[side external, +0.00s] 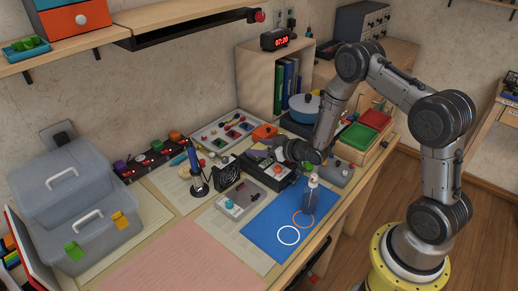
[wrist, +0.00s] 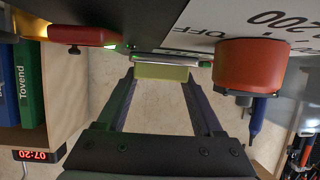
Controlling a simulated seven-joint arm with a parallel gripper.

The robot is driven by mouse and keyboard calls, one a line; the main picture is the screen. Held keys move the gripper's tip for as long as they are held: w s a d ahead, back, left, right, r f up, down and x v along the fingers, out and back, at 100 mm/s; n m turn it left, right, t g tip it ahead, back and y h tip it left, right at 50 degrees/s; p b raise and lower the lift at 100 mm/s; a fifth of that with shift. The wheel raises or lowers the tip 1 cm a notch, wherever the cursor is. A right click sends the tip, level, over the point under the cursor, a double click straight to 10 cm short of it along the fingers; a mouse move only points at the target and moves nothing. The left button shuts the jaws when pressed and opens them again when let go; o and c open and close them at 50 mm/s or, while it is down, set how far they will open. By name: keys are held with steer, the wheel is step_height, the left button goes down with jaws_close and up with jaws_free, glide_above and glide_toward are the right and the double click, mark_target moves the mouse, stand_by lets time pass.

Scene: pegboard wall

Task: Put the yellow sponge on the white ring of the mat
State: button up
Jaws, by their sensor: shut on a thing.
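My gripper (wrist: 163,74) is shut on the yellow sponge (wrist: 162,73), a pale block between the fingertips in the wrist view. In the side view my gripper (side external: 274,149) is over the back part of the bench, near a black-and-grey device. The sponge cannot be made out there. The blue mat (side external: 262,238) lies at the bench's right front edge. Its white ring (side external: 280,242) is empty, nearer the front. An orange ring (side external: 296,224) is just behind it.
A clear bottle (side external: 310,195) stands upright on the mat behind the rings. A grey box with a blue knob (side external: 240,201) is left of the mat. A soldering iron stand (side external: 197,182) and black fan (side external: 226,176) are further left. Red and green bins (side external: 366,128) stand at the right.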

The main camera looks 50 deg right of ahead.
step_height(320, 180, up, 3)
steer(key=s+a+r, duration=0.3)
steer(key=s+r, duration=0.7)
steer(key=s, duration=0.4)
steer(key=n+g+y, duration=0.4)
steer(key=n+y, duration=0.4)
glide_above(291, 235)
step_height(291, 235, down, 11)
steer(key=shift+a+f, duration=0.1)
steer(key=shift+f, duration=3.65)
steer(key=shift+f, duration=0.15)
steer(key=o, duration=1.4)
